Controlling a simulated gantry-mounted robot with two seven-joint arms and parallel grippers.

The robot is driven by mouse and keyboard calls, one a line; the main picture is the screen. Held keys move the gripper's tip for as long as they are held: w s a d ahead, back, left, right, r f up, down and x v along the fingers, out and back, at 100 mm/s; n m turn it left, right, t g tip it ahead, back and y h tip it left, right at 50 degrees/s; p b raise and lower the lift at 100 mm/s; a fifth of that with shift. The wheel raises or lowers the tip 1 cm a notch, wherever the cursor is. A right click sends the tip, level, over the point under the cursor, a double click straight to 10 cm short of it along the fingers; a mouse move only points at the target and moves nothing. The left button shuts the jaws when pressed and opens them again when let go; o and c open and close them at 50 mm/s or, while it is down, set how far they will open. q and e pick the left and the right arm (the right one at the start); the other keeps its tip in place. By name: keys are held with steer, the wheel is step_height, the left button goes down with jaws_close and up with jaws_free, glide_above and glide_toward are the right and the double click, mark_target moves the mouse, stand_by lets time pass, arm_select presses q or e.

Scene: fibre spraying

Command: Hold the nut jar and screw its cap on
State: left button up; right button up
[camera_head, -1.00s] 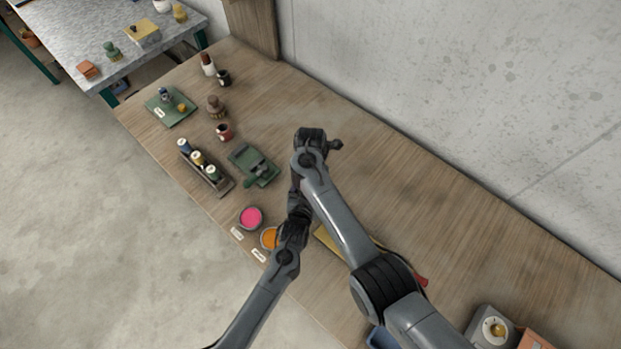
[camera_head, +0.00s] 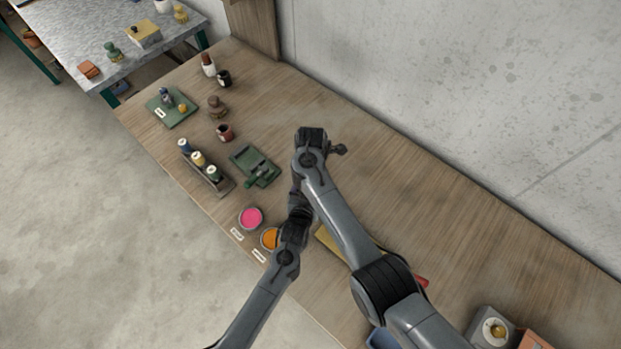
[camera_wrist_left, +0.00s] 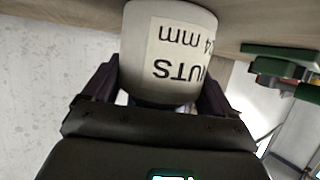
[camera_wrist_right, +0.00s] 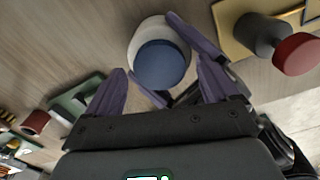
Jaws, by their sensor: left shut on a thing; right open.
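The nut jar (camera_wrist_left: 170,50) is a white cylinder with a label reading NUTS. My left gripper (camera_wrist_left: 158,72) is shut on it, one dark finger on each side. In the right wrist view the jar (camera_wrist_right: 150,32) carries a round blue cap (camera_wrist_right: 163,63) at its top; I cannot tell how tightly it sits. My right gripper (camera_wrist_right: 160,66) is open, its purple fingers apart on either side of the cap, with a gap visible. The left gripper's fingers (camera_wrist_right: 180,30) show beside the jar there. In the head view my arms hide the jar and cap.
A green tray (camera_head: 255,167), a rack of spools (camera_head: 205,170), a pink pot (camera_head: 250,218) and an orange pot (camera_head: 269,238) stand left of my arms. A yellow board (camera_wrist_right: 240,30) with a red-knobbed post (camera_wrist_right: 297,54) is near the jar.

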steer(key=shift+r, duration=2.05)
steer(key=shift+o, duration=1.1)
step_height(320, 180, up, 12)
arm_select(q)
steer(key=o, duration=1.9)
steer(key=shift+c, duration=0.2)
